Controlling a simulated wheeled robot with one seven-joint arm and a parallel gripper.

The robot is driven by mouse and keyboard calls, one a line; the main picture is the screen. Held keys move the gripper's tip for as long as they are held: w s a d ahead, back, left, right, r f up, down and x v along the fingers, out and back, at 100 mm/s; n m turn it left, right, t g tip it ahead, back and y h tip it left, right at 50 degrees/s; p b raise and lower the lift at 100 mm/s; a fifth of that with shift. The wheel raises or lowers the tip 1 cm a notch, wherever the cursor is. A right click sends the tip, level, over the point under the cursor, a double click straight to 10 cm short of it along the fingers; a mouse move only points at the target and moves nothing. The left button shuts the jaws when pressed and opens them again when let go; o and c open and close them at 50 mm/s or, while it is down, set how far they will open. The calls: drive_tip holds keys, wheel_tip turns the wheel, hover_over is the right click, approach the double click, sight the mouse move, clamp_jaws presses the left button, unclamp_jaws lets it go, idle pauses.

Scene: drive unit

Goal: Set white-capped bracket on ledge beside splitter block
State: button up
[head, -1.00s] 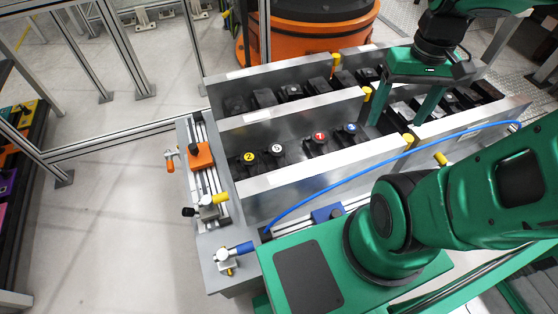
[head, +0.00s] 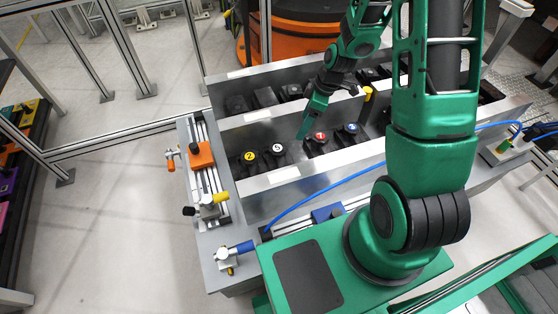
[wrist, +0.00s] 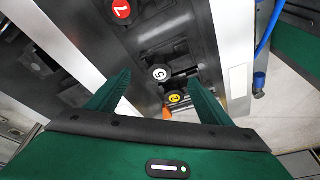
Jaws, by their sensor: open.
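The white-capped bracket (head: 278,149), a black part whose round white cap reads 5, sits in the near trough, between the yellow-capped and red-capped parts. It also shows in the wrist view (wrist: 159,74), ahead of my fingers and in line with the gap between them. My gripper (head: 303,132) is open and empty, pointing down over the trough just to the right of the white cap. In the wrist view the two green fingers stand apart with nothing between their tips. I cannot tell which part is the splitter block or which surface is its ledge.
The yellow-capped part (head: 249,157), red-capped part (head: 318,137) and blue-capped part (head: 351,128) share the trough, close by. A metal wall (head: 290,177) bounds its near side. A blue hose (head: 330,184) runs along the front. Several dark parts stand in the far trough.

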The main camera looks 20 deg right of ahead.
sight(280, 148)
drive_tip(key=shift+w+a+f+n+y, duration=0.2)
drive_tip(key=shift+w+a+f+n, duration=0.3)
drive_tip(key=shift+a+f, duration=1.5)
drive_tip(key=shift+w+a+f+n+y, duration=0.25)
drive_tip(key=shift+w+a+f, duration=0.4)
drive_tip(key=shift+f, duration=2.7)
drive_tip(key=shift+w+a+f+n+y, duration=0.25)
drive_tip(key=shift+w+a+f, duration=0.7)
drive_tip(key=shift+f, duration=1.75)
drive_tip(key=shift+s+a, duration=0.2)
drive_tip(key=shift+s, duration=0.05)
clamp_jaws()
